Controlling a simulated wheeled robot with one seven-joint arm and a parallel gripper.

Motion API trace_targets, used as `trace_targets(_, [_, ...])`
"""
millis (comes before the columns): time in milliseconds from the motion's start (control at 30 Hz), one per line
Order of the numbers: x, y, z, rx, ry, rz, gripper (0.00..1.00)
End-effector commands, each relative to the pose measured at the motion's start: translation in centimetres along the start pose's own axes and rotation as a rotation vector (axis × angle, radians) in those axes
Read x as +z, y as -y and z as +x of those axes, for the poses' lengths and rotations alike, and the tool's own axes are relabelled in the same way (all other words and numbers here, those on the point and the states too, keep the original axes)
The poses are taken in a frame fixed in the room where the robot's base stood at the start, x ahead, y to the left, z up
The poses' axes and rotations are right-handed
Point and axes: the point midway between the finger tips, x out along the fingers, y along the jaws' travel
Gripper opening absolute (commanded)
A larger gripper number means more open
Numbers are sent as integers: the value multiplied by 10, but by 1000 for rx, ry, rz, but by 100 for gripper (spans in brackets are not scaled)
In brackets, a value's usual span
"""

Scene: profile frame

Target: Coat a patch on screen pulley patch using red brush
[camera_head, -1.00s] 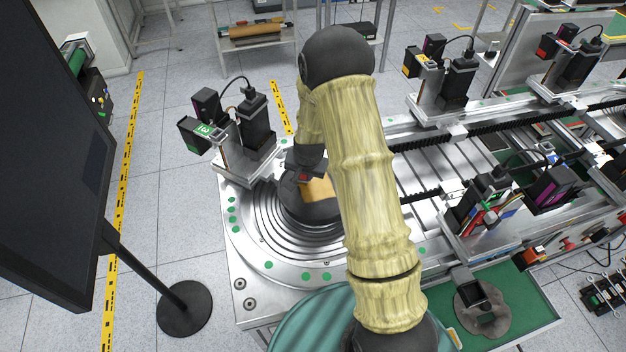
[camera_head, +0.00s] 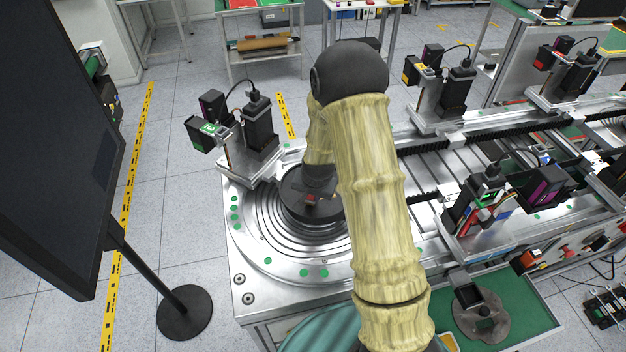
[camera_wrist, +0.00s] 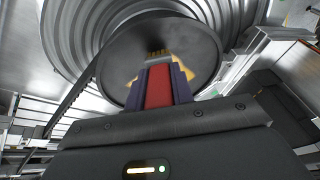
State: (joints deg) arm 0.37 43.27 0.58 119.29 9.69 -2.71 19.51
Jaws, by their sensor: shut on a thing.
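The screen pulley is a black round disc (camera_head: 300,212) lying on the ringed metal turntable. In the wrist view the disc (camera_wrist: 115,75) fills the upper middle. My gripper (camera_wrist: 158,82) is shut on the red brush (camera_wrist: 158,90), whose red handle lies between two dark fingers. A yellow patch (camera_wrist: 182,72) shows on the disc beside the bristles, partly hidden by the brush and fingers. In the head view my gripper (camera_head: 318,198) is over the disc and largely covers the patch.
A camera-like unit (camera_head: 255,135) stands on the turntable's far left edge. A rail line with more units (camera_head: 480,205) runs to the right. A dark monitor on a stand (camera_head: 60,150) is at the left. My arm blocks the middle of the head view.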

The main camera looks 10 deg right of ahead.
Motion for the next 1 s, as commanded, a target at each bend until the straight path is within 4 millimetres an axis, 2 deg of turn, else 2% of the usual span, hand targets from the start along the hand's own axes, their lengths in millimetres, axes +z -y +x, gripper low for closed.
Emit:
trace_targets(67, [-3,1,-7,0,0,0,1])
trace_targets(100, [-7,4,-19,-3,-6,0,1])
trace_targets(700, [-21,12,-66,-1,-1,-1,1])
trace_targets(1000, [-26,11,-75,1,-2,6,1])
